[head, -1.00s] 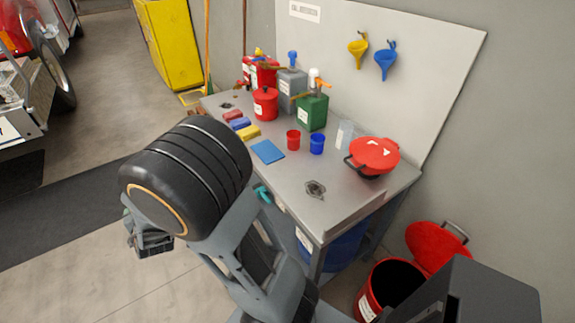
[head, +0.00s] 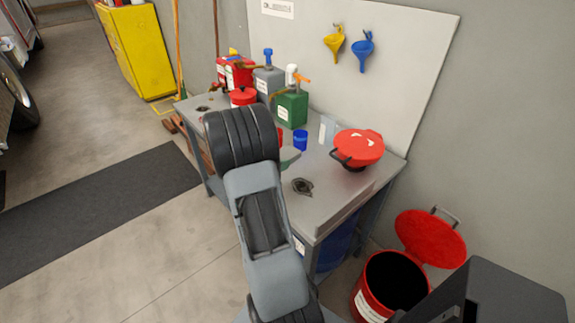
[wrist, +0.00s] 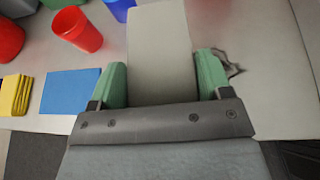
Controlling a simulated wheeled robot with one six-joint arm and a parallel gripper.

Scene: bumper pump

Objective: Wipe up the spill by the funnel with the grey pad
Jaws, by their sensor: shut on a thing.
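The grey pad (wrist: 160,40) is pale and flat, held between the green fingers of my gripper (wrist: 160,88) in the wrist view. In the head view my arm mostly hides gripper and pad. A dark spill-like patch (head: 302,186) lies on the bench's front right. In the wrist view a dark patch (wrist: 232,66) shows just right of the right finger, partly hidden by it. Whether the pad touches the bench cannot be told. A yellow funnel (head: 334,40) and a blue funnel (head: 362,50) hang on the back board. A second dark patch (head: 203,108) is at the left end.
A red lidded vessel (head: 358,147) stands right of the front patch. A red cup (wrist: 76,30), a blue cup (head: 300,140) and a clear beaker (head: 327,130) stand near. A blue cloth (wrist: 70,90) and yellow cloth (wrist: 15,94) lie left. An open red bin (head: 393,285) is on the floor.

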